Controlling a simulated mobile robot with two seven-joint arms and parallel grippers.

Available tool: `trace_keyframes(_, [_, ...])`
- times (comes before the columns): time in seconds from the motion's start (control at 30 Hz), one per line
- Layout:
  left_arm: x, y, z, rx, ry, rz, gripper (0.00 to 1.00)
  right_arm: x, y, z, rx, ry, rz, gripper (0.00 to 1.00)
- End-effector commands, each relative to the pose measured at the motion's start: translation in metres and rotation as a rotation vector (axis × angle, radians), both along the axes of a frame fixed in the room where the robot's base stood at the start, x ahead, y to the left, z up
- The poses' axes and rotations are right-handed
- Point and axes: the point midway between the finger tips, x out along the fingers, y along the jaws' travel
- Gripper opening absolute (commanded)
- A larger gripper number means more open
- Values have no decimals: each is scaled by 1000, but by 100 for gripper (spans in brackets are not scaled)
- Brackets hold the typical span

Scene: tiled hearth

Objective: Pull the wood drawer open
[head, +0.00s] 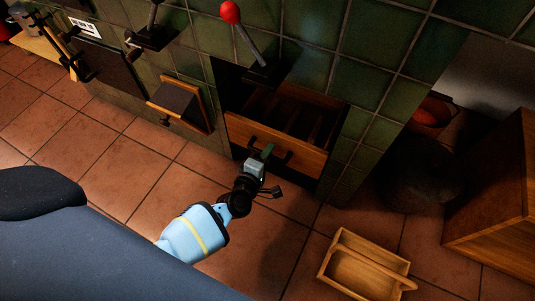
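The wood drawer (302,157) sits low in the green tiled wall, in the middle of the head view. It stands partly out, and its dark slatted inside shows behind the wooden front. A dark bar handle (283,159) is on that front. My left gripper (266,156) is at the handle, with its fingertips against or very near it. The fingertips are small and dark, so I cannot tell whether they are closed on the handle. My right gripper is not in view.
A red-knobbed lever (231,13) rises above the drawer. A small open wooden hatch (181,103) is to its left. A wooden carrier with a handle (335,264) lies on the floor at lower right. A wooden cabinet (492,200) stands at right. The tiled floor (130,165) is clear at left.

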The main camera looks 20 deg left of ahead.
Motion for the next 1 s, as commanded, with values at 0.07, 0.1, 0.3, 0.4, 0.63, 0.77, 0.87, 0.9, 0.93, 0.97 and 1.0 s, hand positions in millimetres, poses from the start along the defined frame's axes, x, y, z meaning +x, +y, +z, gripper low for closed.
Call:
trace_keyframes(0.07, [0,0,0,0,0,0,13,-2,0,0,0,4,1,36])
trace_keyframes(0.1, [0,0,0,0,0,0,8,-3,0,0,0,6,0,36])
trace_keyframes(0.3, [0,0,0,0,0,0,0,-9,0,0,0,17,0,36])
trace_keyframes(0.4, [0,0,0,0,0,0,0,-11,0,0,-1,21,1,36])
trace_keyframes(0.63, [-10,1,0,-1,1,0,0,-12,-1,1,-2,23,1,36])
trace_keyframes(0.77, [-29,1,0,0,2,0,0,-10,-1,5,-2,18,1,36])
trace_keyframes(0.87, [-50,2,0,1,3,0,0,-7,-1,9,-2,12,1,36])
trace_keyframes(0.9, [-60,3,0,1,4,0,0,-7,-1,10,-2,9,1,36])
trace_keyframes(0.93, [-67,3,1,1,3,-1,0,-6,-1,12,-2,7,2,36])
trace_keyframes(0.97, [-75,3,0,0,4,0,0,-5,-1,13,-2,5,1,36])
trace_keyframes(1.0, [-86,3,1,1,3,0,0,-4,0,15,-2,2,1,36])
